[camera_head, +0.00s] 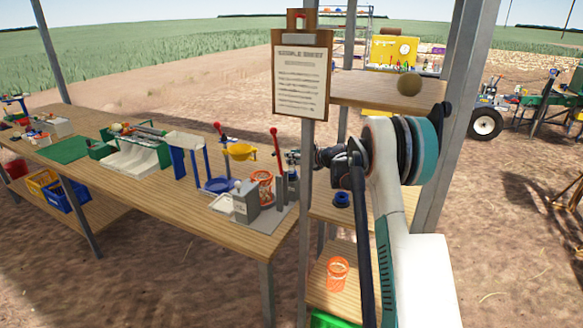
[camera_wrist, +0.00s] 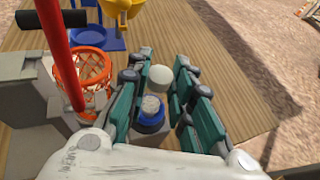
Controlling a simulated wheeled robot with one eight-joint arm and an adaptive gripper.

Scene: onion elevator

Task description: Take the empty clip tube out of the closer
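The closer (camera_head: 246,203) is a grey machine with a red lever (camera_head: 276,148) at the near right end of the long wooden table. In the wrist view its red lever (camera_wrist: 62,50) stands at the left. My gripper (camera_wrist: 154,72) has teal fingers spread apart, pointing at the closer's right side; it also shows in the head view (camera_head: 297,158). Between the fingers are a pale round-topped piece (camera_wrist: 160,77) and a blue ring with a speckled knob (camera_wrist: 151,110). I cannot tell for sure which is the clip tube. Gaps show between the fingers and these pieces.
An orange net (camera_wrist: 82,72) hangs beside the lever. A yellow bowl on a blue stand (camera_head: 240,152) is farther back. A clipboard (camera_head: 301,75) on a post and a wooden shelf (camera_head: 385,90) stand close to my arm. Bare table lies right of the fingers.

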